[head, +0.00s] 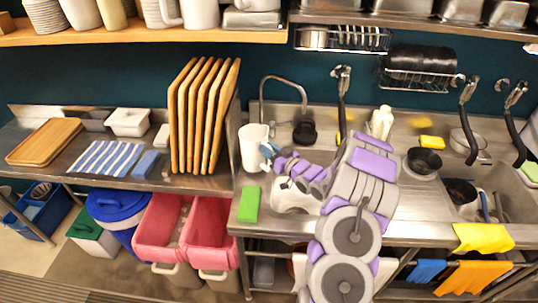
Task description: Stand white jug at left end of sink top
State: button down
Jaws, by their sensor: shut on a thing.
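A white jug (252,147) is upright at the left end of the steel sink top (300,228), just right of the upright wooden boards. My gripper (268,153) is at the jug's right side and shut on it. My arm comes in from the lower right and hides part of the sink top. I cannot tell whether the jug's base touches the steel.
A green sponge (249,204) lies in front of the jug near the counter edge. A tap (283,79) rises behind it, with a dark cup (305,132) nearby. Wooden boards (203,115) stand close on the left. A white bottle (381,122) is behind my arm.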

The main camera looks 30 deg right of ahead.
jog(key=shift+d+f, duration=0.15)
jog(key=shift+f, duration=0.4)
jog(key=shift+d+f, duration=0.15)
jog(key=shift+f, duration=0.4)
jog(key=c, duration=0.9)
grip_release()
jog(key=shift+a+r, duration=0.1)
jog(key=shift+a, duration=0.25)
jog(key=shift+d, duration=0.15)
